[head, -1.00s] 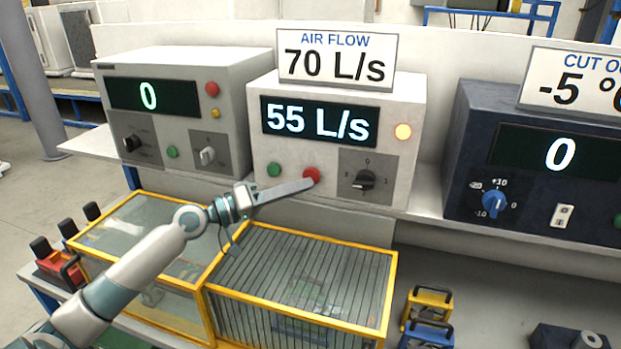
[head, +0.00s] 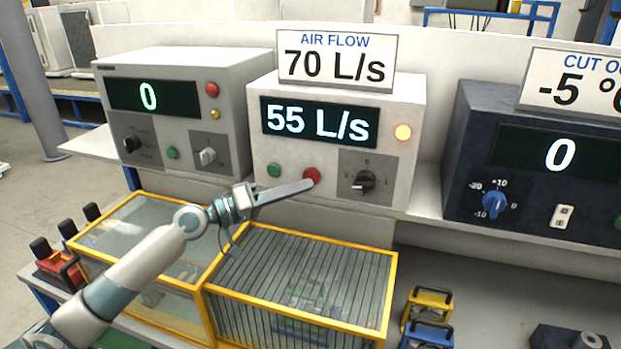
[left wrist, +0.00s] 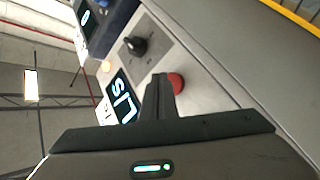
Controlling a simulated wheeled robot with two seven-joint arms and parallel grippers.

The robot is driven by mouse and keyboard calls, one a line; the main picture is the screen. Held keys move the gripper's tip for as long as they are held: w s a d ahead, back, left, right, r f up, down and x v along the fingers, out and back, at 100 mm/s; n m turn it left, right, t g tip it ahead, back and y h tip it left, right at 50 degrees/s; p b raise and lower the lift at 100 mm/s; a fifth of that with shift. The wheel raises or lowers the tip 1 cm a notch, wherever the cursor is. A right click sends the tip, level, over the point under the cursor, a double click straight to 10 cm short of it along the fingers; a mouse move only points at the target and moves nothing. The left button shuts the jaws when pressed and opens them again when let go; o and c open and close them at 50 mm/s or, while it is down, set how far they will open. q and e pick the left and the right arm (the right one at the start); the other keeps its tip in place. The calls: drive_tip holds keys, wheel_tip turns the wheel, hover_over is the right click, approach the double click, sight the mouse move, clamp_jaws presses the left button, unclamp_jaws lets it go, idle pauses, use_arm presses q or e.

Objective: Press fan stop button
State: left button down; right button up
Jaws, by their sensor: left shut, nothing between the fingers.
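The fan control box (head: 335,100) is the middle white unit, with a display (head: 318,121) reading 55 L/s. Its red button (head: 312,174) sits low on the front, between a green button (head: 274,170) and a black knob (head: 365,181). My left gripper (head: 310,184) is shut and empty, its tips at the lower edge of the red button. I cannot tell if they touch it. In the left wrist view the red button (left wrist: 176,83) shows beside the shut fingers (left wrist: 160,90), which partly hide it. My right gripper is not in view.
A sign (head: 337,58) on the box reads AIR FLOW 70 L/s. Another white unit (head: 185,110) stands left, and a dark unit (head: 480,140) stands right. A yellow-framed cage (head: 392,290) is below my left arm. An amber lamp (head: 403,132) glows on the box.

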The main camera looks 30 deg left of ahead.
use_arm(q)
drive_tip(key=shift+w, duration=0.25)
idle(0.7)
drive_tip(key=shift+w+a+b, duration=0.1)
drive_tip(key=shift+w+b, duration=0.1)
drive_tip(key=shift+b, duration=0.15)
drive_tip(key=shift+w, duration=0.35)
idle(0.8)
drive_tip(key=shift+s, duration=0.8)
drive_tip(key=shift+s+d, duration=0.25)
drive_tip(key=shift+s, duration=0.55)
drive_tip(key=shift+s+d, duration=0.2)
drive_tip(key=shift+s, duration=0.6)
drive_tip(key=shift+s+d, duration=0.25)
drive_tip(key=shift+s, duration=0.55)
